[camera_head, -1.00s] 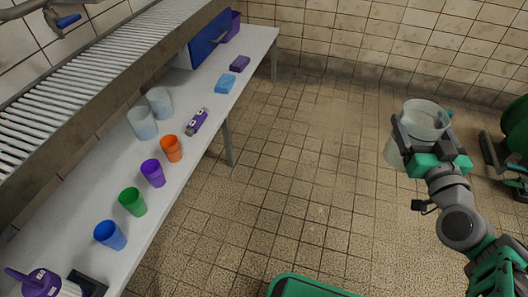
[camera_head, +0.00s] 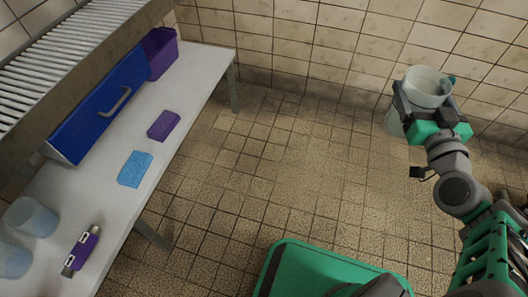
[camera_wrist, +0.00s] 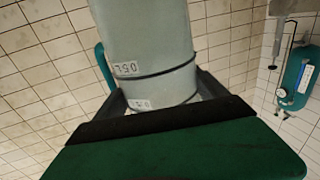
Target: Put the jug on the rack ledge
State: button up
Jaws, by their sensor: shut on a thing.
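The jug (camera_head: 428,86) is a pale, translucent vessel with a green-teal handle at its side. My gripper (camera_head: 426,114) is shut on it and holds it in the air over open floor, at the right of the head view. In the wrist view the jug (camera_wrist: 145,38) stands between the fingers, showing dark bands and small printed labels. The grey slatted rack (camera_head: 70,60) runs above the table at the upper left, well apart from my gripper. Its solid front edge (camera_head: 105,58) faces the room. I cannot tell which part is the ledge.
The white table (camera_head: 205,85) under the rack bears a blue box with a handle (camera_head: 100,105), a purple bin (camera_head: 160,52), a blue sponge (camera_head: 135,169), a purple block (camera_head: 163,125), a purple-banded item (camera_head: 82,250) and clear cups (camera_head: 32,217). The tiled floor between is clear.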

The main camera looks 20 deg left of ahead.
aim_at(114, 196)
jog(key=i, duration=1.3)
jog(key=u, duration=5.05)
